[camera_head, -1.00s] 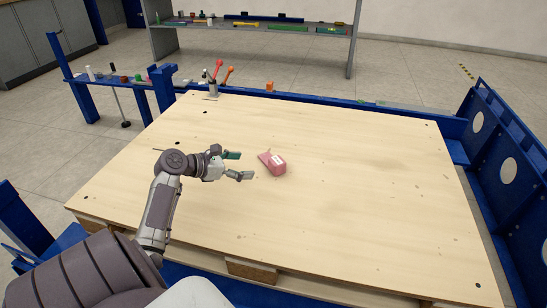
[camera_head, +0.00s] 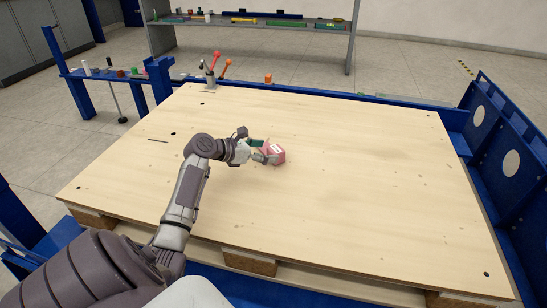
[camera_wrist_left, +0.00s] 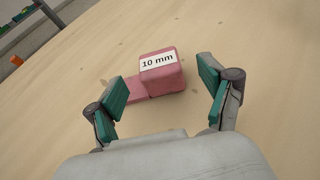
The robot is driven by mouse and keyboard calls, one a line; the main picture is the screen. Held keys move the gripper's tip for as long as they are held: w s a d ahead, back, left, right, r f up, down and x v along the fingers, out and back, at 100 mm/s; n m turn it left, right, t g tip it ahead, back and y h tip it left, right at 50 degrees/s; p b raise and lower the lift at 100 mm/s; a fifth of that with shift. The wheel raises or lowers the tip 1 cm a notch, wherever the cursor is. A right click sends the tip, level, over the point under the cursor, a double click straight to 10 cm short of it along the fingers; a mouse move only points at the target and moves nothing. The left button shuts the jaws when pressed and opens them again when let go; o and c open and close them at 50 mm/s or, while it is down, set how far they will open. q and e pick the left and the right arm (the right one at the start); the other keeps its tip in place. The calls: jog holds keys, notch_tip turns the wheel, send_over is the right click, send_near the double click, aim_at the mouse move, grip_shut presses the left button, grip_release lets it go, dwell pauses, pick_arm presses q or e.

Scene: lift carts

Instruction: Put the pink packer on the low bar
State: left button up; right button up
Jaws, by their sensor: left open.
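The pink packer (camera_head: 277,151) lies on the wooden board (camera_head: 350,190), left of the board's middle. In the left wrist view the pink packer (camera_wrist_left: 161,70) shows a thick block with a white "10 mm" label and a thinner part to its left. My left gripper (camera_head: 262,151) is open at the packer, its fingers on either side of the near part. In the left wrist view my left gripper (camera_wrist_left: 165,90) has its green-padded fingers apart with the packer between and just beyond them. Whether a pad touches it I cannot tell. The right gripper is not in view.
A blue bar (camera_head: 108,73) with several small items runs along the far left. Levers with red and orange ends (camera_head: 219,66) stand at the board's far left corner. A blue side frame (camera_head: 510,160) borders the right. A grey shelf (camera_head: 250,27) stands behind. The board's right half is clear.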

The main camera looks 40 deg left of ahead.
pick_arm(q)
jog(key=b+x, duration=0.1)
jog(key=x, duration=0.3)
jog(key=shift+f+b, duration=0.15)
jog(key=shift+b, duration=0.25)
jog(key=shift+s, duration=0.1)
jog(key=c, duration=1.3)
